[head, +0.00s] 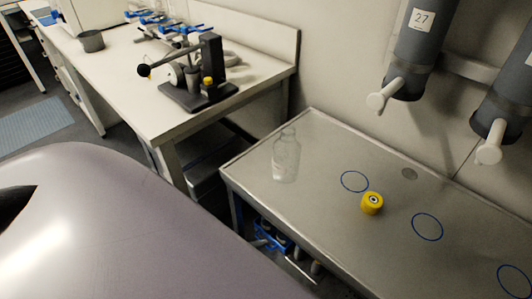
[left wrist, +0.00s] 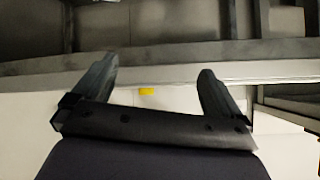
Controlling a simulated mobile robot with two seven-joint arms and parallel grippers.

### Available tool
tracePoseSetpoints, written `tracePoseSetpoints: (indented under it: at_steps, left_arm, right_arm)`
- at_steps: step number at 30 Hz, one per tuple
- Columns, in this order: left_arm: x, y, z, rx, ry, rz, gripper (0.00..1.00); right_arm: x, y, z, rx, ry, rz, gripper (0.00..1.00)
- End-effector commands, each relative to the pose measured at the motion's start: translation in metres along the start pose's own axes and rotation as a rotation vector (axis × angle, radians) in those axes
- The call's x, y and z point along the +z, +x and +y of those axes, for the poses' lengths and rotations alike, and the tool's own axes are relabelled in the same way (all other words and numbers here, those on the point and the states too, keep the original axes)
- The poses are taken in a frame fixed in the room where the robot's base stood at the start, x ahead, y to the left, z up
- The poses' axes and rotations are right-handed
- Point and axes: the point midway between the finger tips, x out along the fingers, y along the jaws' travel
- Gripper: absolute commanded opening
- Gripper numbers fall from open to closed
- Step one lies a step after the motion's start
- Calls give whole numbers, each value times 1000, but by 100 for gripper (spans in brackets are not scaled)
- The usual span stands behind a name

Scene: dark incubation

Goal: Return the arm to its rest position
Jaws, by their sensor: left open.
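My left gripper (left wrist: 157,72) shows in the left wrist view with its two dark fingers spread wide apart. Nothing is between the fingers. A small, blurred yellow patch (left wrist: 147,91) lies beyond them, and I cannot tell what it is. In the head view, a smooth purple-grey part of my own body fills the lower left, and I cannot make out the left gripper clearly there. My right gripper is in neither view.
A metal table (head: 318,200) holds a clear glass bottle (head: 286,158), a yellow cap-like piece (head: 372,203) and blue circle marks. Grey cylinders (head: 412,45) with white handles hang above its right side. A white bench (head: 130,85) with a dark apparatus (head: 205,75) stands behind left.

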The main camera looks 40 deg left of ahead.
Motion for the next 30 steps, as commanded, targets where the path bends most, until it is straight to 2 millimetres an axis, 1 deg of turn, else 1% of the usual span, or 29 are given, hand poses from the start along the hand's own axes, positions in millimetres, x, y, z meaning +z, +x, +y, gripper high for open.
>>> tracePoseSetpoints:
  at_steps: [1,3,7,30]
  left_arm:
    - [4,-3,2,7,-78,3,100]
    - [7,-6,5,14,-160,7,100]
    - [9,-8,6,19,-225,11,100]
    - [9,-8,6,18,-225,11,100]
  right_arm:
    - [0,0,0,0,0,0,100]
    - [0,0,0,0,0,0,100]
    - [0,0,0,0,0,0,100]
    - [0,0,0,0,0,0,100]
